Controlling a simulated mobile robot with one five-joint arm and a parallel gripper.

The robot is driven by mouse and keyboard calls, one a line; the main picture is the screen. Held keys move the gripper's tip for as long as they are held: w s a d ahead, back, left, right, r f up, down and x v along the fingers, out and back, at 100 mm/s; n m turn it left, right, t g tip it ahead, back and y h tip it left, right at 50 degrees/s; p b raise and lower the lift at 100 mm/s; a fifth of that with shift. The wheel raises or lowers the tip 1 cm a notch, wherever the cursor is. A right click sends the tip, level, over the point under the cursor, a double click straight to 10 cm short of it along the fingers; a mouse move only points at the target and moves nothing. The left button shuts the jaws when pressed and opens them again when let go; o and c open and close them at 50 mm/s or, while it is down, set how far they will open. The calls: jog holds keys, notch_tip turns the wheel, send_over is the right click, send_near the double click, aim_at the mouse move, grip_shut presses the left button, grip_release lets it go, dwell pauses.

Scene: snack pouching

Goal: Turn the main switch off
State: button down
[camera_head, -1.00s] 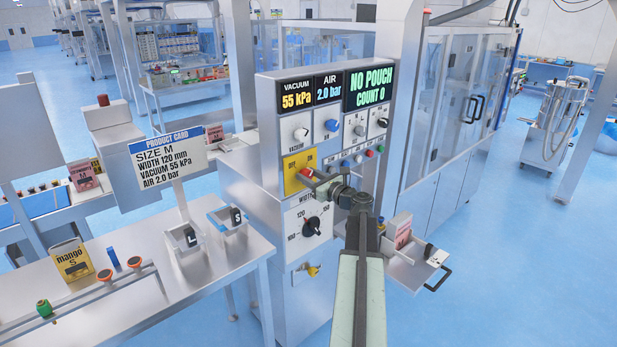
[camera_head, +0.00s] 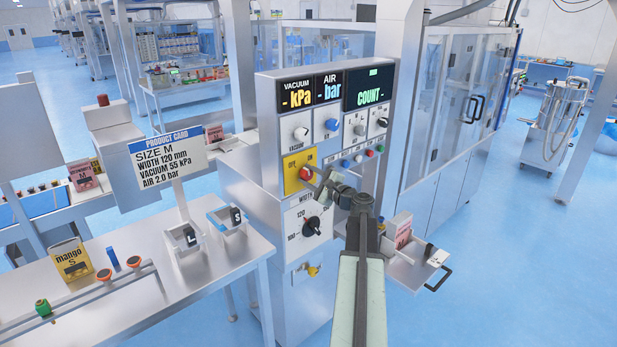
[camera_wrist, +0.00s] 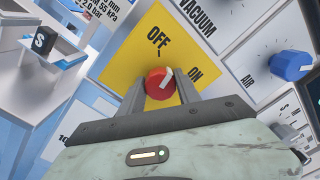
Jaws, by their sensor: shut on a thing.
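The main switch is a red knob (camera_wrist: 158,84) on a yellow plate (camera_wrist: 118,80) marked OFF and ON in the wrist view. Its white mark points up and right, somewhere between the two words; I cannot tell exactly which it meets. In the head view the switch (camera_head: 306,173) sits low on the yellow plate (camera_head: 291,180), partly behind my gripper. My gripper (camera_wrist: 162,90) is shut on the red knob, with one finger on each side of it. The displays (camera_head: 374,91) above show dashes in place of numbers.
A blue AIR knob (camera_wrist: 291,66) is right of the switch. The black WIDTH dial (camera_head: 312,226) lies below it. A bench (camera_head: 214,274) with the bins marked L and S stands at left, and a small tray (camera_head: 409,277) sticks out at right.

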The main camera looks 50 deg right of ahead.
jog(key=n, duration=0.6)
jog(key=shift+n, duration=0.4)
jog(key=shift+f, duration=0.1)
dwell(0.3)
jog(key=c, duration=0.9)
grip_release()
jog(key=shift+o, duration=0.2)
jog(key=shift+s, duration=0.1)
jog(key=s, duration=0.7)
jog(key=shift+s+a, duration=0.25)
jog(key=shift+s, duration=0.1)
